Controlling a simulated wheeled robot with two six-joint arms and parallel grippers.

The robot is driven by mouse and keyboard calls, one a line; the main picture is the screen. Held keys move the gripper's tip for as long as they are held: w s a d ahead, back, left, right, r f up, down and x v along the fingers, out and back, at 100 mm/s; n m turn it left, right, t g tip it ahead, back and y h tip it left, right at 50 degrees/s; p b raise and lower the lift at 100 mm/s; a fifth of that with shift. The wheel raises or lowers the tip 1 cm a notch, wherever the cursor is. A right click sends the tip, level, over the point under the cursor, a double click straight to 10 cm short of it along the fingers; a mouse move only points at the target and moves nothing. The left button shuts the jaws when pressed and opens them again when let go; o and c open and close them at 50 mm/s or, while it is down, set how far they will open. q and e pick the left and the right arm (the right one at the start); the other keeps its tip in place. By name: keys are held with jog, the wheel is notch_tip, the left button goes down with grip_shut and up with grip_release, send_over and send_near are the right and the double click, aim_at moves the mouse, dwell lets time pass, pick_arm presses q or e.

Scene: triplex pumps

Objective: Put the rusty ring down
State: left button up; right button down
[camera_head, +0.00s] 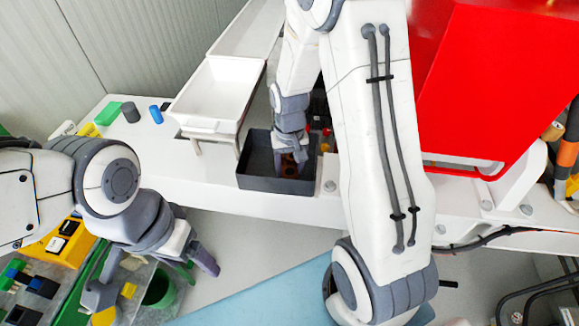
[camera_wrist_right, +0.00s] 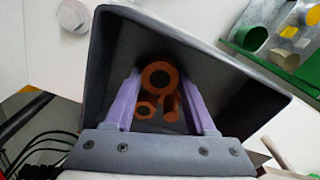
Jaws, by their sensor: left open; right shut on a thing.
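The rusty ring (camera_wrist_right: 160,78) is an orange-brown ring with a dark hole, seen in the right wrist view between the fingertips of my right gripper (camera_wrist_right: 159,80). My right gripper is shut on it. In the head view, my right gripper (camera_head: 290,158) reaches down into a dark grey bin (camera_head: 262,183), and the ring is mostly hidden there. Other rusty pieces, including a nut-like one (camera_wrist_right: 146,110), show below the ring in the wrist view. My left gripper (camera_head: 152,281) is open and empty at the lower left, over the parts area.
A white tray (camera_head: 215,92) stands left of the bin on the white bench. A large red housing (camera_head: 490,80) is at the right. A green cup (camera_head: 160,290) and several coloured parts lie near my left gripper. Green and blue small items lie at the bench's left end.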

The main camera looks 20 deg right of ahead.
aim_at(289, 171)
jog(key=shift+f, duration=0.1)
jog(key=shift+c, duration=1.1)
grip_release()
notch_tip(289, 171, up, 12)
jog(key=b, duration=0.1)
jog(key=s+a+r+n, duration=0.2)
jog(key=s+a+n, duration=0.3)
jog(key=s+a, duration=0.55)
jog(key=s+a+f+n+y, duration=0.1)
jog(key=s+a+n, duration=0.4)
jog(key=s, duration=0.5)
jog(key=shift+s+a, duration=0.2)
jog(key=shift+a, duration=0.5)
